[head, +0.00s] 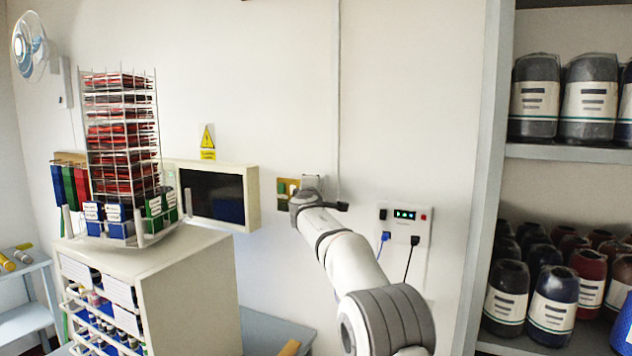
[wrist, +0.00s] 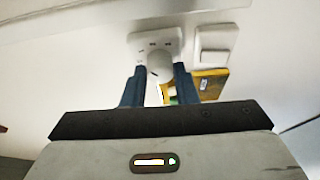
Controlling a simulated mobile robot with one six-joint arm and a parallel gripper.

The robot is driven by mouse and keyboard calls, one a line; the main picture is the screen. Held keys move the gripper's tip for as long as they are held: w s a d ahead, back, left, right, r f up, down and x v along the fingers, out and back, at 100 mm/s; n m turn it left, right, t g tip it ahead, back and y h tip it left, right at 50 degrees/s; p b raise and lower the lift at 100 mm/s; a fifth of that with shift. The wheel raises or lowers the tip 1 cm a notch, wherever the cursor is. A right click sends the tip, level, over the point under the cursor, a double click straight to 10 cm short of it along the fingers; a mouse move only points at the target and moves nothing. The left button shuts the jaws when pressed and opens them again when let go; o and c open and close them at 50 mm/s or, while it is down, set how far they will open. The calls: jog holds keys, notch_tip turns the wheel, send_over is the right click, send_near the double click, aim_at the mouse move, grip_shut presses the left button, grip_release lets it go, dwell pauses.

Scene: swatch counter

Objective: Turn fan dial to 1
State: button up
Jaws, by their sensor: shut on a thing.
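The fan dial (wrist: 158,66) is a white round knob on a white wall plate (wrist: 140,42), seen in the wrist view. Small dark marks run along the plate, too small to read. My gripper (wrist: 160,76) has its two dark fingers on either side of the knob and is shut on it. In the head view my gripper (head: 303,197) is at the wall, and my arm covers the knob; only the top of the plate (head: 312,181) shows. The white wall fan (head: 30,46) hangs at the upper left.
A white rocker switch (wrist: 214,44) sits right beside the dial plate, with a yellow-brown panel (wrist: 210,84) close by. A socket panel (head: 405,218) with cables is to the right. A swatch cabinet (head: 190,270) stands left, bottle shelves (head: 560,153) right.

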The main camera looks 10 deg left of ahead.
jog(key=shift+a+r+n+p, duration=0.1)
jog(key=shift+r+n+p, duration=0.25)
jog(key=shift+n+p, duration=0.25)
jog(key=shift+f+g, duration=0.15)
jog(key=shift+g, duration=0.15)
jog(key=o, duration=1)
jog(key=shift+f, duration=0.1)
jog(key=shift+c, duration=0.2)
jog(key=shift+s+f, duration=0.15)
jog(key=s+b, duration=0.4)
jog(key=s, duration=0.1)
jog(key=s+b, duration=0.2)
jog(key=shift+s+d+r, duration=0.2)
jog(key=shift+s+r, duration=0.05)
